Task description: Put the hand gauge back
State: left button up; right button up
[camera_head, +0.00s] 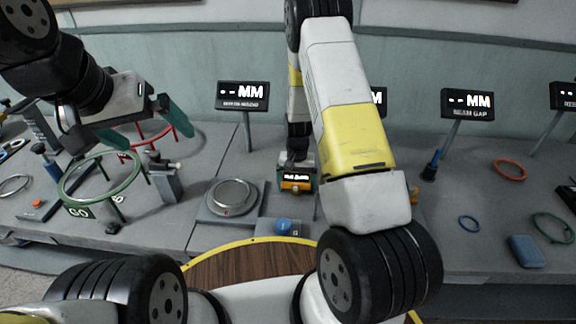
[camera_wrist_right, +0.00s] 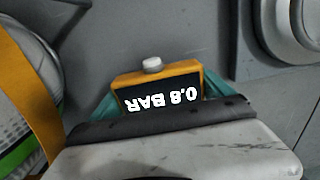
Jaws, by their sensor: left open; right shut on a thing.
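The hand gauge is a small orange box with a dark display; it shows in the head view (camera_head: 297,182) and in the right wrist view (camera_wrist_right: 158,86). In the right wrist view its display reads 0.8 BAR upside down, and a pale round knob sits on its edge. My right gripper (camera_wrist_right: 160,100) is shut on the gauge, with teal fingers at its two sides. I cannot tell whether the gauge touches the grey bench. My left gripper (camera_head: 160,142) is open and empty above the left part of the bench, near a green ring.
A round metal plate (camera_head: 232,197) lies left of the gauge, and a blue ball (camera_head: 283,226) sits in front. The green ring (camera_head: 102,178) stands at the left. An orange ring (camera_head: 510,170) and a blue block (camera_head: 525,251) lie at the right. Display signs (camera_head: 243,96) stand behind.

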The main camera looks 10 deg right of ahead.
aim_at(296, 177)
jog(key=shift+f, duration=0.15)
jog(key=o, duration=1.4)
notch_tip(296, 177, up, 12)
jog(key=shift+r, duration=0.1)
jog(key=s+a+r+t+y, duration=0.1)
jog(key=s+r, duration=0.2)
jog(key=r, duration=0.9)
jog(key=s+r+n+t, duration=0.1)
jog(key=s+r, duration=0.5)
jog(key=s, duration=0.1)
jog(key=s+r+n+t, duration=0.1)
jog(key=s+r+t, duration=0.1)
jog(key=s+r, duration=0.3)
jog(key=s+a+r+n+t+y, duration=0.1)
jog(key=s+r+t, duration=0.1)
jog(key=s+r, duration=0.4)
jog(key=shift+s+a+r+n, duration=0.1)
jog(key=shift+s+r+n, duration=0.1)
jog(key=shift+s, duration=0.65)
jog(key=shift+s+r+n, duration=0.15)
jog(key=shift+s+n, duration=0.05)
jog(key=shift+s, duration=0.6)
